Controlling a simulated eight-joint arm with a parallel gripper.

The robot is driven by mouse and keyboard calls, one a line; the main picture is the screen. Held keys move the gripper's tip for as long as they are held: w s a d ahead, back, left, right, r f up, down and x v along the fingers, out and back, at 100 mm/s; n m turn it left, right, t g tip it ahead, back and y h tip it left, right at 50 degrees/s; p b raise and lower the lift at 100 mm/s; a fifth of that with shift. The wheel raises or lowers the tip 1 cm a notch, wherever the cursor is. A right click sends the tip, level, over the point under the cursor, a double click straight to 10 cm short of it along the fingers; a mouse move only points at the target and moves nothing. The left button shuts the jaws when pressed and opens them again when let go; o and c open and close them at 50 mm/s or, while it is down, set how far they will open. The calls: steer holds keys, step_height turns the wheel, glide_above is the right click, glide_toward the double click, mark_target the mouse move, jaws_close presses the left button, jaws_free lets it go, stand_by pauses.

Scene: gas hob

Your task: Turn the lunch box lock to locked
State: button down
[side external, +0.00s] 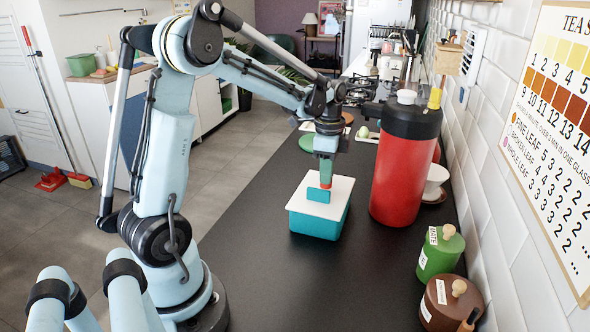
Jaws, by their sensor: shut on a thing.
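The lunch box (318,226) is a teal box with a white lid, standing on the dark counter in the middle of the side external view. Its lock (318,194) shows as a small teal tab upright on the lid. My gripper (325,182) points straight down over the lid, with green and red parts at its end. It is shut on the lock; the fingers and the lock overlap in this view, so the exact grip and the lock's angle are hard to tell.
A big red flask (404,175) with a black top stands close to the right of the lunch box. Green (440,252) and brown (452,303) lidded jars stand at the front right by the tiled wall. The counter (290,285) in front of the box is clear.

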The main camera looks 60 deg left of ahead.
stand_by(0.4)
steer(key=c, duration=1.2)
jaws_free()
step_height(320, 180, up, 12)
